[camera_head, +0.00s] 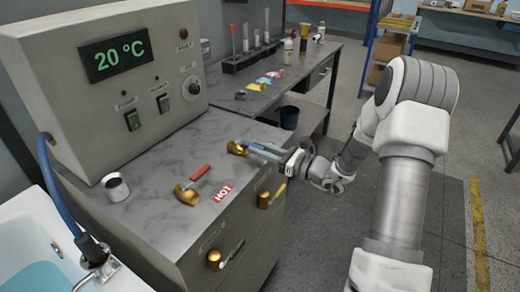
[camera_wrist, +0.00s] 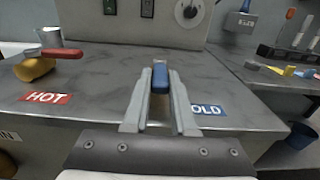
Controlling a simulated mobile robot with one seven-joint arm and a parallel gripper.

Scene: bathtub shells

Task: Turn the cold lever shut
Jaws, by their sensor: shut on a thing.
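The cold lever has a blue handle (camera_wrist: 160,79) that sits between my fingers in the wrist view. In the head view its brass valve body (camera_head: 237,147) stands at the counter's right end, with the blue handle pointing right, toward my arm. My gripper (camera_head: 270,151) is shut on the blue handle; its fingertips (camera_wrist: 160,68) lie on either side of it. The COLD label (camera_wrist: 209,110) is partly covered by my right finger. The brass body is hidden in the wrist view.
The hot lever with a red handle (camera_head: 200,172) and its HOT label (camera_head: 223,192) are to the left. A metal cup (camera_head: 115,187) stands near the control box (camera_head: 120,80).

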